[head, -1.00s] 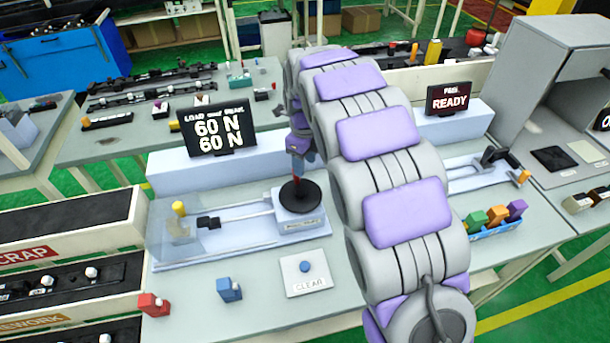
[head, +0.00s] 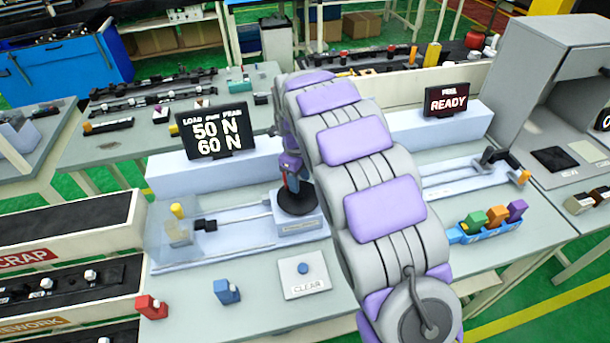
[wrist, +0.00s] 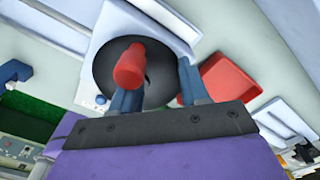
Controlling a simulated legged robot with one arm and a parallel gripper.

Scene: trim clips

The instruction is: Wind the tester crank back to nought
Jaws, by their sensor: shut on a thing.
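The tester crank is a black disc (head: 297,203) on a pale block at the right end of the tester rig (head: 228,246). Its red handle (wrist: 130,66) shows in the wrist view, standing on the disc (wrist: 112,45). My gripper (head: 292,186) reaches down over the disc. The tester display (head: 216,131) reads 50 N on top and 60 N below. A yellow piece (head: 178,211) sits at the rig's left end, behind a clear shield.
A CLEAR button pad (head: 304,278) lies in front of the rig. A blue clip (head: 227,291) and a red clip (head: 151,306) stand on the bench front. A READY display (head: 446,99) and a rack of coloured clips (head: 488,222) are to the right.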

